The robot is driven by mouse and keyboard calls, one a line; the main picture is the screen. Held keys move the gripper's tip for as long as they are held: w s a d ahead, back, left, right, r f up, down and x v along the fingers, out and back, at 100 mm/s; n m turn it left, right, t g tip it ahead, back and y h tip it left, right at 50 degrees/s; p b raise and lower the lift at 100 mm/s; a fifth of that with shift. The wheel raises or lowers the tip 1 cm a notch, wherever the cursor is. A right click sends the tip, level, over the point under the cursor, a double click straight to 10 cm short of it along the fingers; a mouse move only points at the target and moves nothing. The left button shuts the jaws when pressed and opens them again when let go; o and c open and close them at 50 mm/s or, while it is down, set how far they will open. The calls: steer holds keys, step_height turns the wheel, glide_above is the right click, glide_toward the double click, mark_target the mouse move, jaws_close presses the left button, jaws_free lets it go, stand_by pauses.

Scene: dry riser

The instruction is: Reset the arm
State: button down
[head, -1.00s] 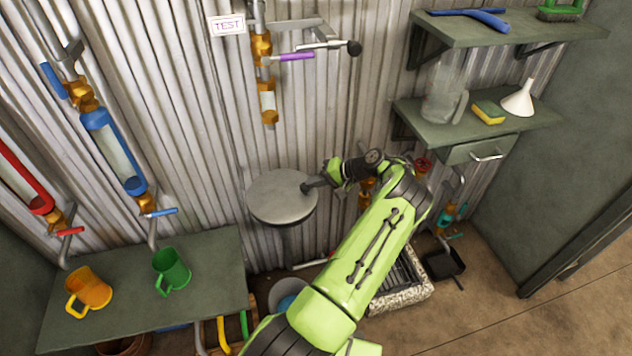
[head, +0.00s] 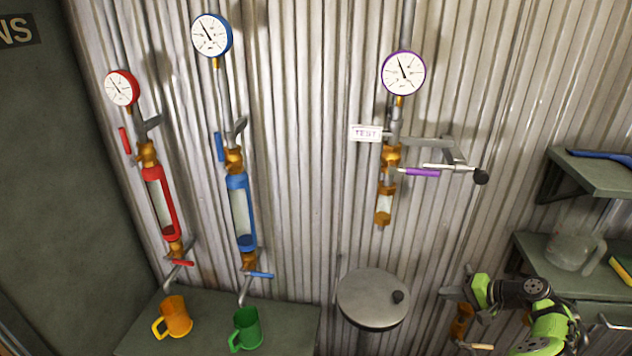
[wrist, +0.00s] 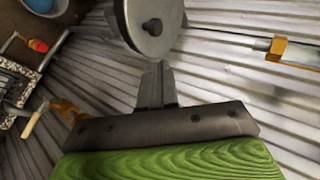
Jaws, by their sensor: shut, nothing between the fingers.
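My gripper (head: 446,292) is at the lower right in the head view, just right of the round grey stool-like disc (head: 372,300). My green arm (head: 548,330) runs off the lower right corner. In the wrist view my gripper (wrist: 158,70) shows its grey fingers together with nothing held. Its tips point toward the disc (wrist: 160,25), which has a small dark knob (wrist: 152,27). The fingers look apart from the disc.
Red (head: 163,200), blue (head: 240,210) and purple-handled (head: 421,172) pipe assemblies with gauges line the corrugated wall. Orange (head: 174,318) and green (head: 247,330) mugs stand on a bench at lower left. Shelves with a clear jug (head: 572,252) are at right, close to my arm.

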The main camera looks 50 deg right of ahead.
steer(key=w+a+r+n+g+y, duration=0.1)
steer(key=w+a+r+n+g, duration=0.2)
steer(key=w, duration=0.5)
steer(key=w+a+r+n+y, duration=0.1)
steer(key=w+a+r+y, duration=0.2)
steer(key=w, duration=0.4)
steer(key=w+a+r+n+g+h, duration=0.1)
steer(key=w+a+r+n+g, duration=0.1)
steer(key=w+a+r, duration=0.5)
steer(key=w+a+r+n+g, duration=0.25)
steer(key=w+a, duration=0.35)
steer(key=a, duration=0.3)
steer(key=s+a+r+n+h, duration=0.1)
steer(key=a+r+n, duration=0.15)
steer(key=a, duration=0.65)
steer(key=a+r+n+h, duration=0.15)
steer(key=a+r, duration=0.25)
steer(key=a, duration=0.6)
steer(key=s+a+n+t, duration=0.2)
steer(key=s+a+n, duration=0.2)
steer(key=s+a, duration=0.7)
steer(key=s, duration=0.3)
steer(key=shift+s, duration=0.3)
